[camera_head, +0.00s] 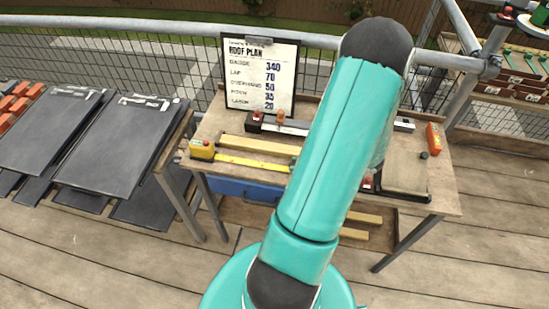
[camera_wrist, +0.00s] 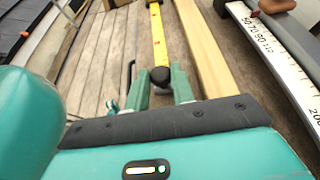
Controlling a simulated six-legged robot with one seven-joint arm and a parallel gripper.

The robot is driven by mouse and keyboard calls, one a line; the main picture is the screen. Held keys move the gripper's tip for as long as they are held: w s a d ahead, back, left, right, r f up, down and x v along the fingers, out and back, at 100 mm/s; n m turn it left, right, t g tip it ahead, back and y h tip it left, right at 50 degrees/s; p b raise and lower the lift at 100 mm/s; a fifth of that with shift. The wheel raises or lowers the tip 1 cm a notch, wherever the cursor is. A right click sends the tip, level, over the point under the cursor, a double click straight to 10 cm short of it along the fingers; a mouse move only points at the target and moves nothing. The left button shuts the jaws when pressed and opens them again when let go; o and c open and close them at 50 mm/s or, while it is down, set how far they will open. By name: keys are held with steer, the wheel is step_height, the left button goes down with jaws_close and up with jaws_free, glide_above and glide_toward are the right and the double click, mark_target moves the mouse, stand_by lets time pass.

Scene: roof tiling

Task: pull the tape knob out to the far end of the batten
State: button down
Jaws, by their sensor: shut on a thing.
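The yellow tape measure case (camera_head: 202,150) sits at the left end of the workbench. Its yellow tape (camera_head: 250,162) runs out to the right along the near side of a pale wooden batten (camera_head: 258,145). In the wrist view the tape (camera_wrist: 157,35) leads straight to a black knob (camera_wrist: 160,76), with the batten (camera_wrist: 202,50) beside it on the right. My gripper (camera_wrist: 160,84) is shut on the knob, one green finger on each side. In the head view my teal arm hides the gripper, the knob and the right part of the batten.
In the wrist view a white ruler (camera_wrist: 268,45) lies right of the batten. Dark slates (camera_head: 120,145) are stacked at the left.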

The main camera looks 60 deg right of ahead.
steer(key=shift+s+d, duration=0.35)
steer(key=shift+s, duration=0.55)
steer(key=shift+s+d, duration=0.3)
steer(key=shift+s, duration=0.55)
steer(key=c, duration=1.2)
jaws_free()
steer(key=v, duration=1.3)
steer(key=shift+s+r, duration=0.15)
steer(key=shift+s, duration=0.25)
